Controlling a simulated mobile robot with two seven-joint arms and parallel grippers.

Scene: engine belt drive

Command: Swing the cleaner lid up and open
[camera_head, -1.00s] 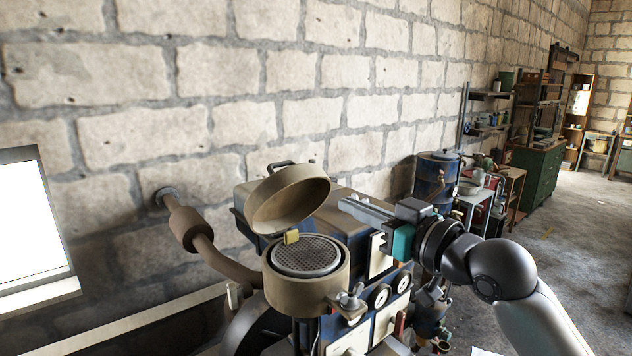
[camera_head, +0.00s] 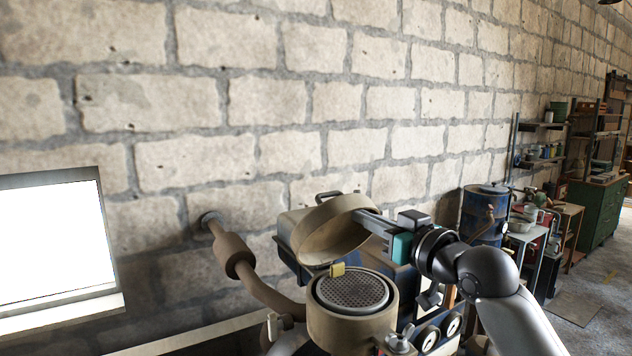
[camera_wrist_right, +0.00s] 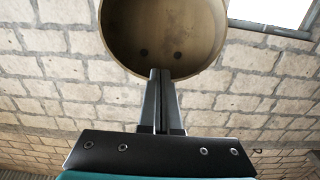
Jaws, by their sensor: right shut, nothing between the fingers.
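The tan round cleaner lid (camera_head: 328,236) stands tilted up on its hinge above the cleaner body (camera_head: 345,328), with its handle at the top. The round perforated grey filter (camera_head: 352,290) shows in the open body, and a small yellow piece (camera_head: 337,270) sits at the hinge side. My right gripper (camera_head: 362,219) is shut and empty, its fingertips at the lid's right edge. In the right wrist view the shut fingers (camera_wrist_right: 160,75) reach the rim of the lid's hollow underside (camera_wrist_right: 165,30); whether they touch is unclear. My left gripper is out of view.
A brown pipe (camera_head: 236,256) runs from the wall to the engine at the left. Gauges (camera_head: 430,338) and a wing nut (camera_head: 400,342) sit at the front right. A blue barrel (camera_head: 485,212) and workshop furniture stand behind at the right.

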